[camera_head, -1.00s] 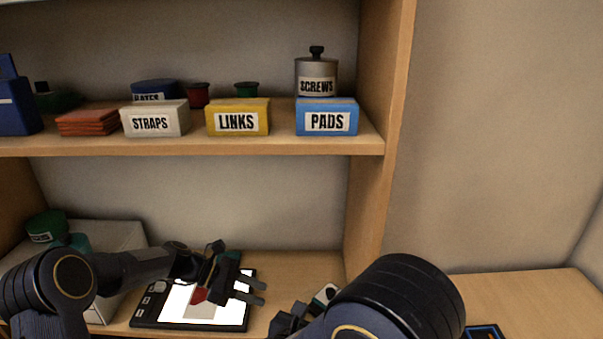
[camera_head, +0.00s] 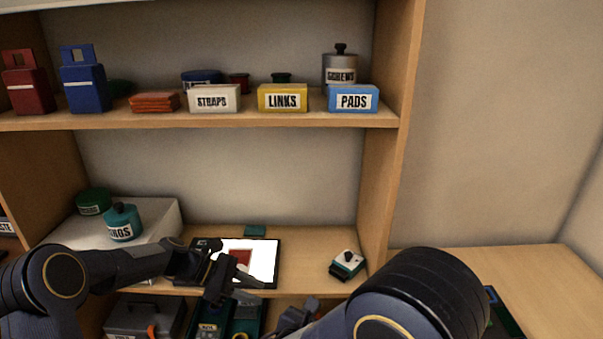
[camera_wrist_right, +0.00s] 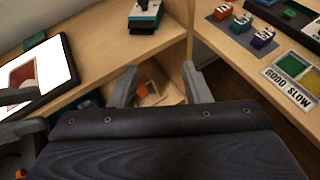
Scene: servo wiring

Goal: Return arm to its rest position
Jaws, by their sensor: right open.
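My left arm comes in from the left in the head view. Its gripper (camera_head: 243,289) is by the front edge of the tablet, with its fingers apart and nothing visible between them. Part of it shows at the left edge of the right wrist view. My right arm rises from the bottom of the head view, and its large dark joint hides part of the scene. The right gripper (camera_wrist_right: 162,92) is open and empty in the right wrist view, its two fingers wide apart in front of the shelf edge.
A tablet (camera_head: 262,262) with a lit screen lies on the lower shelf board (camera_head: 310,243). A teal and white device (camera_head: 347,264) sits right of it. A grey toolbox (camera_head: 143,317) is below. The right bench holds small labelled blocks and a GOOD SLOW panel (camera_wrist_right: 291,80).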

